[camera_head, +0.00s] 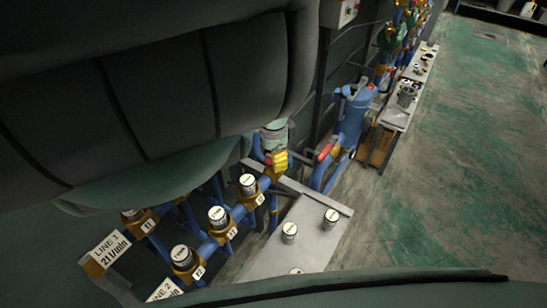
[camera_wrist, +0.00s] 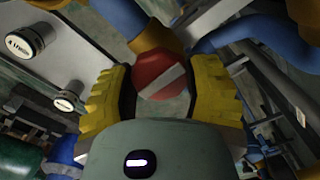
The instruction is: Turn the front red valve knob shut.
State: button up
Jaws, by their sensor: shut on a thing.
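The red valve knob (camera_wrist: 150,70) shows in the wrist view, with a pale stripe running diagonally across its face. My gripper (camera_wrist: 162,88) has one yellow finger on each side of the knob and is shut on it. In the head view my gripper (camera_head: 279,161) is at the pipework, below my large dark arm link. The gripped knob is mostly or wholly hidden behind the yellow fingers there. Another red part (camera_head: 325,152) sits on a blue pipe to the right, apart from my gripper.
Blue pipes with yellow fittings and white-capped gauges (camera_head: 217,216) stand at lower left, with a line label (camera_head: 110,249). A grey bench (camera_head: 262,262) with small round caps lies below my gripper. A blue vessel (camera_head: 353,115) stands to the right. Open floor (camera_head: 450,170) lies farther right.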

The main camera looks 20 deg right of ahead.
jog(key=shift+m, duration=0.3)
jog(key=o, duration=1.2)
notch_tip(320, 180, up, 6)
jog(key=shift+w+f, duration=0.1)
jog(key=shift+r, duration=0.85)
